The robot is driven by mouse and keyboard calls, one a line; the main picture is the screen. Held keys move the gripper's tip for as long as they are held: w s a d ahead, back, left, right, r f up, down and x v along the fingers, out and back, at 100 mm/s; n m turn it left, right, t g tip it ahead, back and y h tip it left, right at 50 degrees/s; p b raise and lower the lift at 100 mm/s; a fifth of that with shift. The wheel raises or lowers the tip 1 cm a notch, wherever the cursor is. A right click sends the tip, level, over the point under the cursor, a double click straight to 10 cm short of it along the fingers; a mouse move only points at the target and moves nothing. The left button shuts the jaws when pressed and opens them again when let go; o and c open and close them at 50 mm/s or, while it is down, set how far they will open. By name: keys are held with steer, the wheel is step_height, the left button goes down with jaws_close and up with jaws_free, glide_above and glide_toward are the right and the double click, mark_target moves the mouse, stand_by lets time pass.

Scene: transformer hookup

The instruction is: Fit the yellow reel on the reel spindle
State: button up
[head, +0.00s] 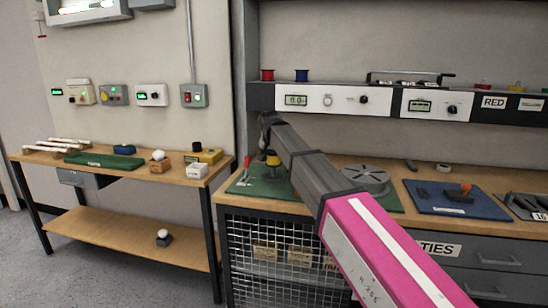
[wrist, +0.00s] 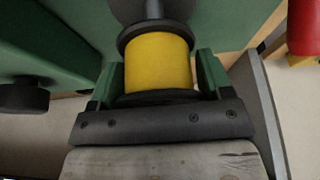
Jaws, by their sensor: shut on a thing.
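The yellow reel (wrist: 158,62) has dark end flanges and sits between the two green fingers of my gripper (wrist: 158,77), which is shut on it. In the head view the yellow reel (head: 273,159) shows small below my gripper (head: 271,150), over the green mat (head: 243,188) on the right-hand bench. In the wrist view a grey post, which looks like the reel spindle (wrist: 153,9), stands in line with the reel's far flange, with a dark round base behind it. I cannot tell whether the post enters the reel's bore.
A red-handled tool (head: 246,167) stands close left of the reel. A grey slotted disc (head: 366,178) lies to the right on the mat. A blue mat (head: 440,203) is farther right. A shelf with instrument panels (head: 330,101) runs above the bench.

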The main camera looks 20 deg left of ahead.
mark_target(274, 168)
steer(key=shift+f, duration=2.35)
stand_by(0.3)
steer(key=o, duration=1.2)
steer(key=shift+r, duration=2.5)
steer(key=v, duration=1.1)
steer(key=shift+f, duration=0.1)
steer(key=shift+s, duration=0.1)
